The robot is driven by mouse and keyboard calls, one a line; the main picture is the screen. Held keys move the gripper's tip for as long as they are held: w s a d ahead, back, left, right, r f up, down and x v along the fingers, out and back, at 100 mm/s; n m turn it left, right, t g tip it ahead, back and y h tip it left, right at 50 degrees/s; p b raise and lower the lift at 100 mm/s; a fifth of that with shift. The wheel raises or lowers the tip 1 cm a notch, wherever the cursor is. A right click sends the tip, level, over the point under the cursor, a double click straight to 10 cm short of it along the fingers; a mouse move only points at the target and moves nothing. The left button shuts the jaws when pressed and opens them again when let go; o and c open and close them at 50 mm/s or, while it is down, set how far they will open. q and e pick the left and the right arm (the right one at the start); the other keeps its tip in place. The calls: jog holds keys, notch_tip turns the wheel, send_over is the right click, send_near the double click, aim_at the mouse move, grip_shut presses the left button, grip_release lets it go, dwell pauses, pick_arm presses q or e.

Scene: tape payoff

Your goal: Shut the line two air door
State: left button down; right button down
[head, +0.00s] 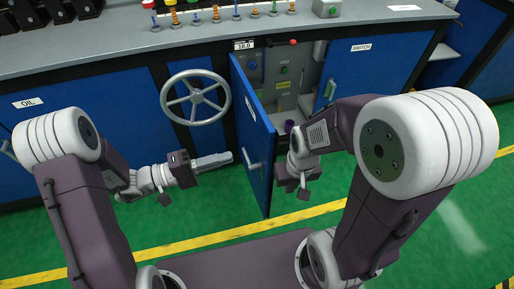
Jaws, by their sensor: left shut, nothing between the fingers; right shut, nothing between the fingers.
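A blue cabinet door (252,128) stands wide open at the middle of the counter front, swung out toward me. Its outer face, with a pale label and a grey handle (254,166), faces left. The label is too small to read, so I cannot confirm it is the line two air door. My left gripper (226,159) is shut and empty, pointing right, just left of the outer face; I cannot tell whether it touches. My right gripper (292,184) is shut and empty, right of the door, in front of the opening, on the inner side.
A grey handwheel (195,97) sticks out left of the door. A door labelled SWITCH (360,70) is at the right, one labelled OIL (60,120) at the left. Green floor lies in front.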

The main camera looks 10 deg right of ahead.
aim_at(268, 146)
pick_arm(q)
jog(key=d, duration=0.3)
jog(key=d+b, duration=0.1)
jog(key=d, duration=0.2)
jog(key=w+d, duration=0.1)
jog(key=d, duration=0.3)
jog(key=shift+b, duration=0.3)
